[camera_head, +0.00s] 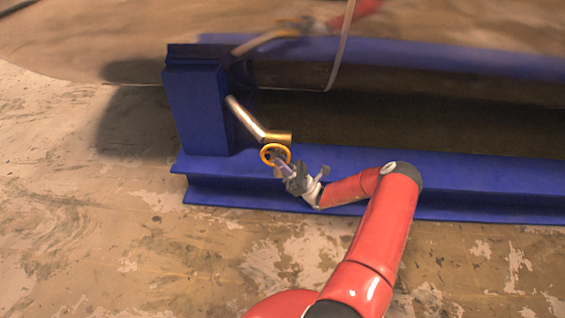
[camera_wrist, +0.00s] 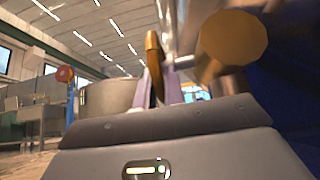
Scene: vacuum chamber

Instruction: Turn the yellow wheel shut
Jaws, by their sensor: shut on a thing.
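The yellow wheel (camera_head: 275,154) is a small ring at the end of a bent metal pipe (camera_head: 245,118) that comes out of a blue support. My gripper (camera_head: 287,169) reaches it from the lower right and is shut on its rim. In the wrist view, the wheel (camera_wrist: 155,66) shows edge-on as an upright yellow rim between the two pale fingers of my gripper (camera_wrist: 158,88). The brass end of the pipe (camera_wrist: 232,47) is close by on the right. The far side of the wheel is hidden in the wrist view.
A blue upright block (camera_head: 199,110) and a long blue beam (camera_head: 460,180) stand behind and below the wheel. A large shiny curved metal surface (camera_head: 110,35) hangs above and mirrors my arm. The worn floor (camera_head: 110,240) in front is clear.

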